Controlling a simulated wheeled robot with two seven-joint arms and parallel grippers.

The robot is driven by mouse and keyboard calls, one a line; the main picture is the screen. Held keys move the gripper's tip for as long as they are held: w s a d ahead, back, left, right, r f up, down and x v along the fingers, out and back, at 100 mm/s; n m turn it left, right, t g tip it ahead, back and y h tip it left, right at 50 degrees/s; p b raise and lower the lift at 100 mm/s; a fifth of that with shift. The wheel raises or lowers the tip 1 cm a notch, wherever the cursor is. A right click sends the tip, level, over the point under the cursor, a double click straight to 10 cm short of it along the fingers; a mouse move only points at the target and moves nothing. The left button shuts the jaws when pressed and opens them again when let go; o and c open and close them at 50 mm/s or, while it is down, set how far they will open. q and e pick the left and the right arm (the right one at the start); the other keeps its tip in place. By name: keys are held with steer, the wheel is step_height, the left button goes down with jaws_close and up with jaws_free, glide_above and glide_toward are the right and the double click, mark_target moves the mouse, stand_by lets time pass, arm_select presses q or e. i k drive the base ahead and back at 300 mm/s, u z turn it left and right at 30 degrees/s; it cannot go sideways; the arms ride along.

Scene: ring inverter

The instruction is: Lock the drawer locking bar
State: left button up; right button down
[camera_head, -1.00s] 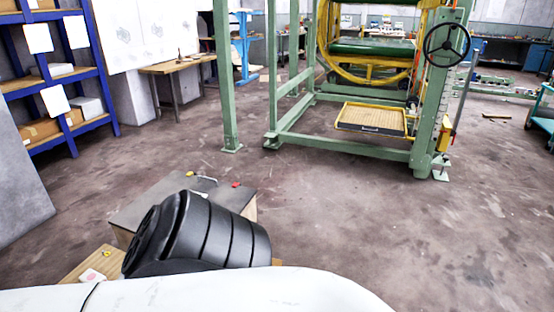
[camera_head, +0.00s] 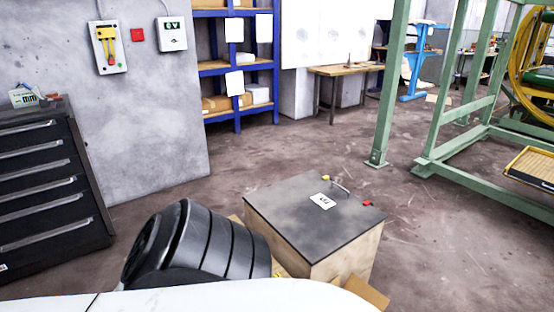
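A dark grey drawer cabinet (camera_head: 50,190) stands at the left edge, with several drawers and light horizontal handles. I cannot make out a locking bar on it for certain; its right front edge shows as a dark upright strip. A black ribbed part of my arm and a white part of my body fill the bottom of the view. Neither of my grippers is in view.
A wooden crate with a dark lid (camera_head: 315,214) stands on the floor close ahead. A grey wall carries a yellow-handled switch panel (camera_head: 108,46) and a display box (camera_head: 172,33). Blue shelves (camera_head: 236,70) and a green frame (camera_head: 385,100) stand farther back.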

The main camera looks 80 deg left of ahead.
mark_target(81, 145)
steer(key=u, duration=0.7)
steer(key=i, duration=4.2)
steer(key=u, duration=2.65)
steer(key=i, duration=4.3)
steer(key=u, duration=2.7)
